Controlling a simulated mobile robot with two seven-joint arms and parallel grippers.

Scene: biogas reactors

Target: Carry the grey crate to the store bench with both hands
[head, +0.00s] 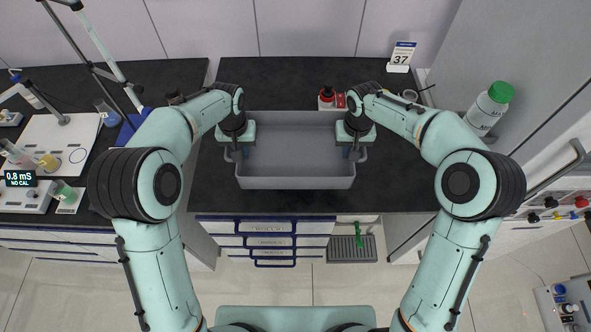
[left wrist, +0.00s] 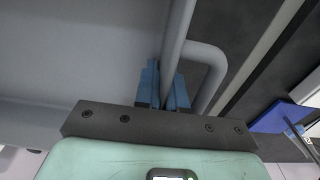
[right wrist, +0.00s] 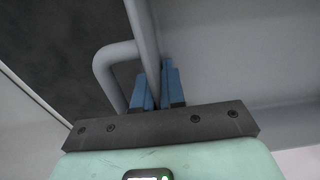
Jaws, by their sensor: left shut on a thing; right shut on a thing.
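The grey crate (head: 295,182) is in the middle of the head view, over the dark bench top, and looks empty and level. My left gripper (head: 238,149) is shut on its left side; the left wrist view shows blue fingers (left wrist: 163,88) closed on the crate's rim beside the handle loop (left wrist: 212,68). My right gripper (head: 352,150) is shut on the right side; the right wrist view shows its blue fingers (right wrist: 157,88) closed there beside the other handle (right wrist: 103,72). Whether the crate touches the bench top is hard to tell.
A green-capped bottle (head: 489,108) stands at the right. A meter (head: 24,190) and stirrers stand on the left bench. Dark bench top (head: 300,204) is bare in front of the crate.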

